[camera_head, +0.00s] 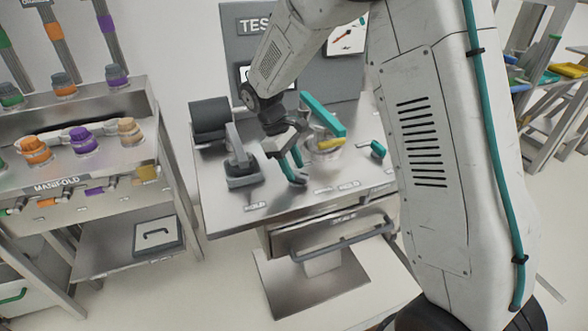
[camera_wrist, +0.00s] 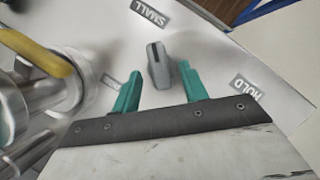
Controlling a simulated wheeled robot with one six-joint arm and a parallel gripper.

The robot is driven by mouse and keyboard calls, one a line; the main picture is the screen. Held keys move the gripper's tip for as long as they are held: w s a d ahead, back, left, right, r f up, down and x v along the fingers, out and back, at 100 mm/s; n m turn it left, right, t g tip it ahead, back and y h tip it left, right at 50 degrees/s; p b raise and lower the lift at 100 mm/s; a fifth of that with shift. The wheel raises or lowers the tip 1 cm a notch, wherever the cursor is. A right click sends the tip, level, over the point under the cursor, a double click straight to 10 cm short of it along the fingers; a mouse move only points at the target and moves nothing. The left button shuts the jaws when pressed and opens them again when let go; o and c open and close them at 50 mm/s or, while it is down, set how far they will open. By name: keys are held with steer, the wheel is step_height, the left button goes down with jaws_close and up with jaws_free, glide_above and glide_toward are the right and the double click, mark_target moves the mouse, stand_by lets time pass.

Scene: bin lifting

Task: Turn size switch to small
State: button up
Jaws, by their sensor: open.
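The grey size switch (camera_wrist: 159,66) is a small upright-looking knob on the metal bench top in the wrist view. A SMALL label (camera_wrist: 150,13) lies beyond it, a HOLD label (camera_wrist: 246,90) is to its right, and another label (camera_wrist: 112,85) is partly hidden by my left finger. My gripper (camera_wrist: 160,80) is open, with one teal finger on each side of the switch's near part; I cannot tell whether either touches it. In the head view my gripper (camera_head: 291,166) points down at the bench top, and the switch cannot be made out there.
The metal bench (camera_head: 225,215) carries a grey clamp-like fixture (camera_head: 242,172) left of my gripper. A fitting with a yellow lever (camera_wrist: 40,52) is close on the left in the wrist view. A drawer handle (camera_head: 340,240) is below. A manifold rack (camera_head: 55,180) stands at left.

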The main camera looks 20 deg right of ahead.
steer(key=v, duration=0.6)
steer(key=shift+r, duration=0.15)
steer(key=shift+w+a, duration=0.1)
